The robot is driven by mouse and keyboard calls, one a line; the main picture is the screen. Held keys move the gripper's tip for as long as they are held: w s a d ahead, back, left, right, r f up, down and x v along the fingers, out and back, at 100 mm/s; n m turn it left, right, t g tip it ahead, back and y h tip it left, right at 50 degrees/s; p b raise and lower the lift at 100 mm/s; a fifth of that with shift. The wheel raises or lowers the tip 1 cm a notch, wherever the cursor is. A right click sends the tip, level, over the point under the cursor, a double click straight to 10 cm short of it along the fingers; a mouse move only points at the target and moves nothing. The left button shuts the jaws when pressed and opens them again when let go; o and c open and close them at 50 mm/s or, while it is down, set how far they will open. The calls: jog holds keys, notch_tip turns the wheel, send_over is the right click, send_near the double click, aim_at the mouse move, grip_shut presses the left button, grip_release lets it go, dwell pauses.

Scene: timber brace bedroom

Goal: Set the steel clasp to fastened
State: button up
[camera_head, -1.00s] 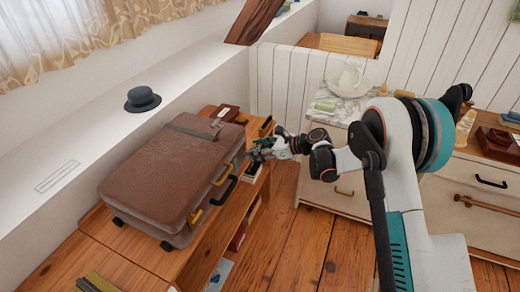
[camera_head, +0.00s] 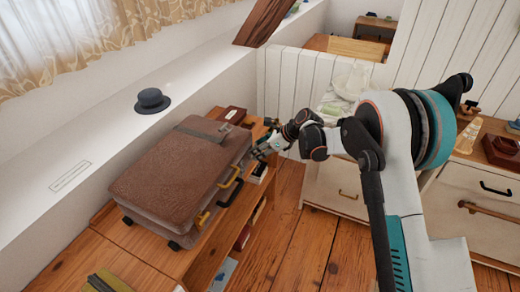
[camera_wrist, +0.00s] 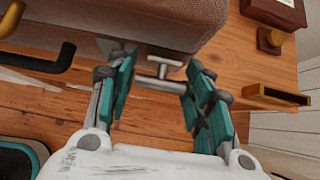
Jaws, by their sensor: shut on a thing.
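The brown suitcase (camera_head: 178,172) lies flat on a wooden bench, its lid looking closed down. The steel clasp (camera_wrist: 158,70), a T-shaped metal piece, shows at the suitcase's edge in the wrist view. My gripper (camera_wrist: 160,76) has its teal-padded fingers on either side of the clasp, shut on it; exact contact is hard to see. In the head view my gripper (camera_head: 261,150) is at the suitcase's far right corner and hides the clasp. I cannot tell whether the clasp is fastened.
A black handle (camera_wrist: 42,60) and brass fitting (camera_wrist: 10,18) are close by on the suitcase's front. A brass holder (camera_wrist: 275,95) and a dark wooden block (camera_wrist: 270,40) sit on the bench (camera_wrist: 215,70). A blue hat (camera_head: 152,100) rests on the ledge. Open floor (camera_head: 300,240) lies right.

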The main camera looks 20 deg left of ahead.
jog(key=o, duration=1.6)
jog(key=v, duration=1.2)
jog(key=shift+d, duration=0.1)
